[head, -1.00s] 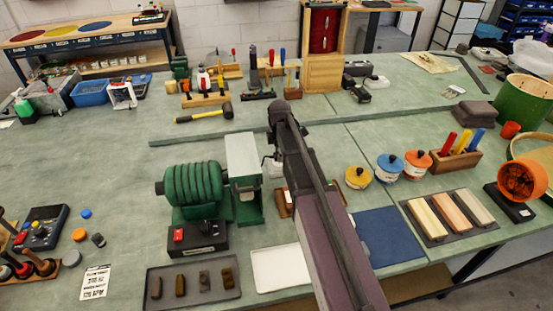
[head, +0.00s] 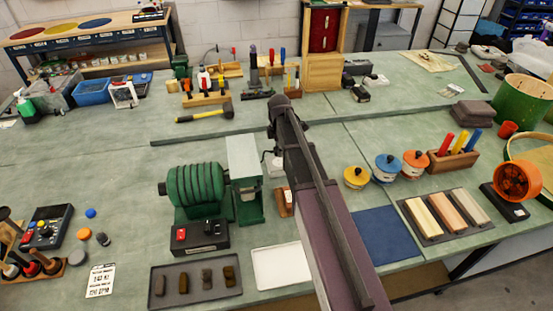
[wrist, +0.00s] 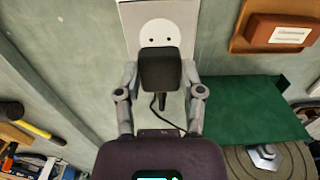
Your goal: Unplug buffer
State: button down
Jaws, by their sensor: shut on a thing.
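The buffer (head: 195,187) is a green ribbed machine with a black switch box (head: 200,236) on the bench, left of my arm in the head view. Part of its green body (wrist: 250,105) shows at the right of the wrist view. My gripper (wrist: 160,80) is shut on a dark blocky plug (wrist: 160,68) with a black cord hanging below it. Behind the plug is a white socket (wrist: 160,30) with two dark holes visible above it. In the head view my arm mostly hides the gripper.
A reddish-brown box on a wooden base (wrist: 282,32) is close on the right in the wrist view. A tray of small bars (head: 195,281) and a white tray (head: 281,265) lie in front of the buffer. A yellow-handled hammer (head: 205,113) lies behind it.

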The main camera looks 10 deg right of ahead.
jog(key=shift+r+p, duration=0.55)
jog(key=shift+r, duration=0.1)
jog(key=shift+r, duration=0.1)
jog(key=shift+c, duration=0.7)
grip_release()
jog(key=shift+s+m, duration=0.4)
jog(key=shift+s, duration=0.25)
jog(key=s+m, duration=0.5)
jog(key=s, duration=0.1)
jog(key=s+m, duration=0.5)
jog(key=s, duration=0.2)
jog(key=s+m, duration=0.6)
jog(key=s, duration=0.1)
jog(key=shift+a, duration=0.3)
jog(key=shift+s+m, duration=0.5)
jog(key=shift+m, duration=0.1)
